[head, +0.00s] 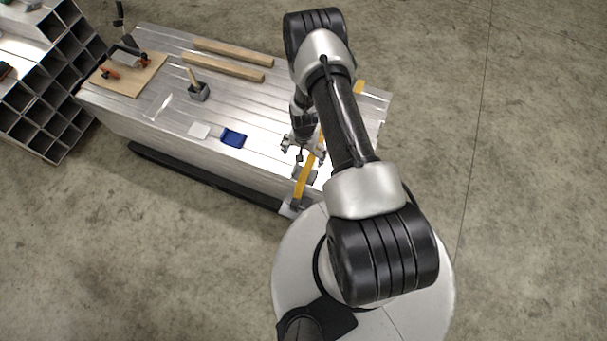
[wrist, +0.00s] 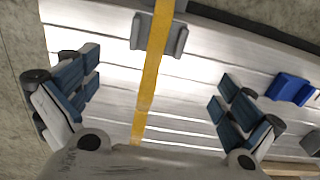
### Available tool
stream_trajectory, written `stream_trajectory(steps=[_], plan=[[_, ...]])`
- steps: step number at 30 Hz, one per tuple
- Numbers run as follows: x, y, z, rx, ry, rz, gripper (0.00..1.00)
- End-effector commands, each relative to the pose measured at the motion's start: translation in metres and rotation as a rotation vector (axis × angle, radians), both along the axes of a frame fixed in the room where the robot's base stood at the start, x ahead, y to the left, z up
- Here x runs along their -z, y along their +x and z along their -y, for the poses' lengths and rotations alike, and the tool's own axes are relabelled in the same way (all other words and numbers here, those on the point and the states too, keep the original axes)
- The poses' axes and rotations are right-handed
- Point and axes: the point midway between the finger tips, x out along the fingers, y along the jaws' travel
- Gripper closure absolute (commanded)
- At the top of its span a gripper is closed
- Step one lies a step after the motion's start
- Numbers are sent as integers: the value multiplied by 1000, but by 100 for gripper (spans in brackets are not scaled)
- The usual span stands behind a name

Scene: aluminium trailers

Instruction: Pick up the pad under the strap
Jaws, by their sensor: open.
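A grey pad (head: 312,176) lies on the metal deck near its front edge, beneath the yellow strap (head: 302,184). In the wrist view the pad (wrist: 177,41) is at the top centre, with raised ends showing on both sides of the strap (wrist: 150,80), which crosses its middle. My gripper (head: 303,151) is open and empty above the deck, just behind the pad in the head view. In the wrist view its blue-padded fingers (wrist: 158,85) stand wide apart on either side of the strap, and the pad is beyond the fingertips. My arm hides part of the strap.
A blue block (head: 233,138) and a white piece (head: 199,131) lie left of the pad. A grey holder (head: 199,93), wooden bars (head: 225,68) and a board with clamps (head: 128,76) are farther left. A rack of square tubes (head: 45,95) stands at far left.

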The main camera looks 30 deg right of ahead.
Motion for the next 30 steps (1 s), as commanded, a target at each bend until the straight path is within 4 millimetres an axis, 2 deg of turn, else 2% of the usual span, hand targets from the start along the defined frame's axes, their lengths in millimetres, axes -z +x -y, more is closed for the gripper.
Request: stream_trajectory(steps=[1, 9, 12, 20, 30], plan=[[17, -1, 0, 0, 0, -3, 0], [73, -1, 0, -1, 1, -2, 0], [85, -1, 0, -1, 0, -1, 0], [98, -2, 0, -1, 0, -1, 0], [143, -6, 0, -2, 0, -1, 0]])
